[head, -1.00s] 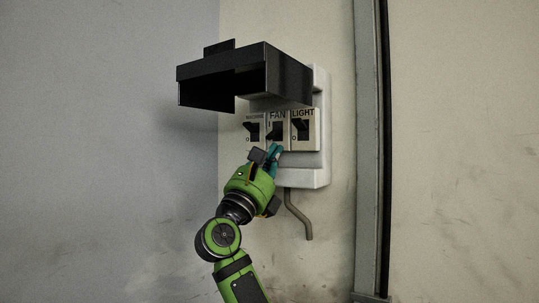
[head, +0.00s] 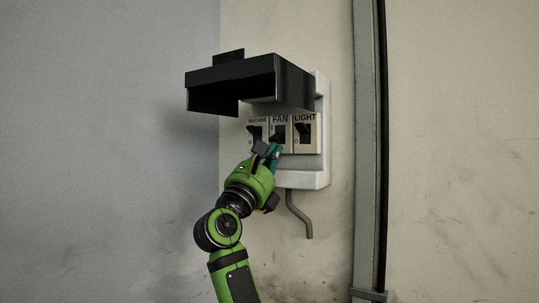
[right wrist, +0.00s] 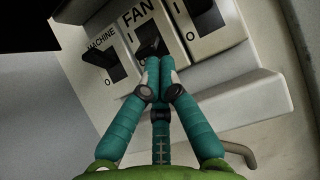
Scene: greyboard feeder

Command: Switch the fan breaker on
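The fan breaker (head: 279,130) is the middle switch of three on a white wall box, labelled FAN, with a black lever. In the right wrist view its lever (right wrist: 148,47) shows just beyond my fingertips. My right gripper (head: 272,151) is in front of the lower part of the fan breaker. In the right wrist view its teal fingers (right wrist: 160,65) are pressed together with nothing visible between them. The tips are at or very near the lever; I cannot tell whether they touch. They partly hide the lever's lower part. My left gripper is not in view.
The machine breaker (head: 256,132) is on the left and the light breaker (head: 304,132) on the right, both close by. A black cover (head: 285,82) juts out above the switches. A grey conduit (head: 299,215) hangs below the white box (head: 305,179).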

